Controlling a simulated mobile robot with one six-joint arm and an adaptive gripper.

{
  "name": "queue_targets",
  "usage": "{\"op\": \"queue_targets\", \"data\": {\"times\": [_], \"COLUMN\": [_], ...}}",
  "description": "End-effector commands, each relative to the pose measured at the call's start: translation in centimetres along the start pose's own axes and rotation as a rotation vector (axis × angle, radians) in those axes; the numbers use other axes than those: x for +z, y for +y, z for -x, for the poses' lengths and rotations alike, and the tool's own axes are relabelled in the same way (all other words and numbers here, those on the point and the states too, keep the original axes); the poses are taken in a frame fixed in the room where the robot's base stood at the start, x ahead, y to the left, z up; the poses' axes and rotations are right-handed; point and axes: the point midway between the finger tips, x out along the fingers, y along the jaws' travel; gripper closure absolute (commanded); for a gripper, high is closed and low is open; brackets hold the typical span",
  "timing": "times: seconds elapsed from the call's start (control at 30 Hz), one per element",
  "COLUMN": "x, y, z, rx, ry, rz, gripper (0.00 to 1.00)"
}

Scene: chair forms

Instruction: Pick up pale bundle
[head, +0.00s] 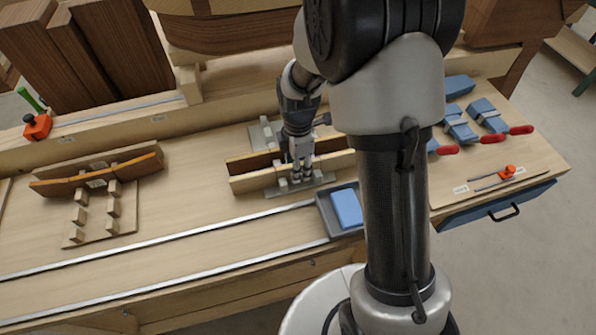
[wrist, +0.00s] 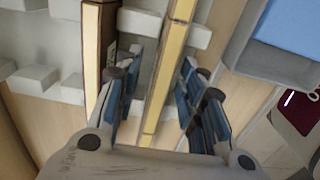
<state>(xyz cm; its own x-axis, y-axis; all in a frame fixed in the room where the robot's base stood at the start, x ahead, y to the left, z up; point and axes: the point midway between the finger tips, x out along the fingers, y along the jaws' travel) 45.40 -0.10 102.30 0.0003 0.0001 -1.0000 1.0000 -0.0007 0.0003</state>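The pale bundle (head: 250,182) is a long, light wooden strip standing on edge on a grey form in the middle of the bench. A dark brown strip (head: 240,165) runs alongside it, farther from me. My gripper (head: 302,176) points down over the pale bundle. In the wrist view the pale bundle (wrist: 168,75) runs between the two blue-padded fingers of my gripper (wrist: 160,100), with a gap on each side. The gripper is open and holds nothing. The dark strip (wrist: 97,55) lies outside the left finger. My arm hides part of the bench at right.
A grey tray (head: 332,220) with a blue block (head: 347,208) sits close at the right. A curved wooden form (head: 100,180) with pegs stands at left. Blue clamps with red handles (head: 490,138) lie at right. Two metal rails (head: 150,250) cross the bench front.

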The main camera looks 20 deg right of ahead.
Motion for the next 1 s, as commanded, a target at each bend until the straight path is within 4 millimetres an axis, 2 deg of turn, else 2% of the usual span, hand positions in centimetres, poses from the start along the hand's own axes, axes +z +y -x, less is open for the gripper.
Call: {"op": "queue_targets", "data": {"times": [0.03, 0.1, 0.33, 0.87, 1.0], "x": [-0.04, -0.05, -0.06, -0.06, -0.06], "y": [-0.11, -0.07, -0.03, -0.03, -0.03], "z": [-0.99, -1.53, -1.51, -1.49, -1.49], "rx": [-0.004, -0.002, 0.000, 0.000, 0.000], "ry": [0.000, 0.000, 0.000, 0.000, 0.000], "rz": [0.000, 0.001, 0.001, 0.001, 0.001], "gripper": [0.63, 0.63, 0.64, 0.99, 1.00]}}
